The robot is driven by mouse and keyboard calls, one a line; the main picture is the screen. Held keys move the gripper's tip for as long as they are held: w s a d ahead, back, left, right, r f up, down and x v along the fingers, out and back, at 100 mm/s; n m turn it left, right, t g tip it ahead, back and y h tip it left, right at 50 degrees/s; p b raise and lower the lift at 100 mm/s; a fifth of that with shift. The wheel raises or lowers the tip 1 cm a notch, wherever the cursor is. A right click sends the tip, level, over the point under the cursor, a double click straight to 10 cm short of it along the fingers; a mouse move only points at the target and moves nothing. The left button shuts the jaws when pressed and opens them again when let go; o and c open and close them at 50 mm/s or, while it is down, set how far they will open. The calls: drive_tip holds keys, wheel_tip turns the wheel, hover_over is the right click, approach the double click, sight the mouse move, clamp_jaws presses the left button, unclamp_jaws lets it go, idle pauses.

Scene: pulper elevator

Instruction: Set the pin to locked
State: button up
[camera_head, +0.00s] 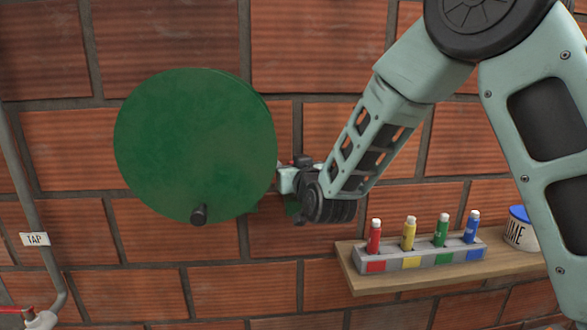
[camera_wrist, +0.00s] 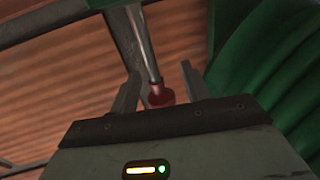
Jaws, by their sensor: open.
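In the wrist view the pin (camera_wrist: 142,42) is a shiny metal rod with a dark red knob (camera_wrist: 160,95) at its near end. My gripper (camera_wrist: 159,76) is open, with one finger on each side of the knob and lower rod. I cannot tell whether either finger touches it. In the head view my wrist (camera_head: 311,195) is just right of the large green disc (camera_head: 190,135), reaching in behind its edge. The disc hides the fingertips and the pin there. No locked or unlocked marking shows.
A dark handle (camera_head: 199,214) sticks out from the disc's lower part. Green ribbed housing (camera_wrist: 275,65) is close on the right in the wrist view. A wooden shelf (camera_head: 400,281) holds coloured tubes in a rack (camera_head: 380,258) and a tin (camera_head: 521,230). A pipe labelled TAP (camera_head: 35,239) is at left.

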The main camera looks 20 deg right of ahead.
drive_tip(key=s+b, duration=1.1)
drive_tip(key=s, duration=0.6)
drive_tip(key=shift+s+d+b, duration=0.2)
drive_tip(key=shift+d+b, duration=0.05)
drive_tip(key=shift+b, duration=0.15)
drive_tip(key=s+a+f+n+g+y, duration=0.2)
drive_tip(key=s+a+f+g, duration=0.25)
drive_tip(key=f, duration=0.25)
drive_tip(key=s+a+f+n+g+y, duration=0.2)
drive_tip(key=s+a+f+g, duration=0.15)
drive_tip(key=a+f, duration=0.2)
drive_tip(key=s+d+f+n+g+h, duration=0.1)
drive_tip(key=s+f+g+h, duration=0.1)
drive_tip(key=s+f+g, duration=0.3)
drive_tip(key=s+d+f+n+g+h, duration=0.2)
drive_tip(key=s+f+g, duration=0.3)
drive_tip(key=s, duration=0.6)
drive_tip(key=shift+s, duration=0.35)
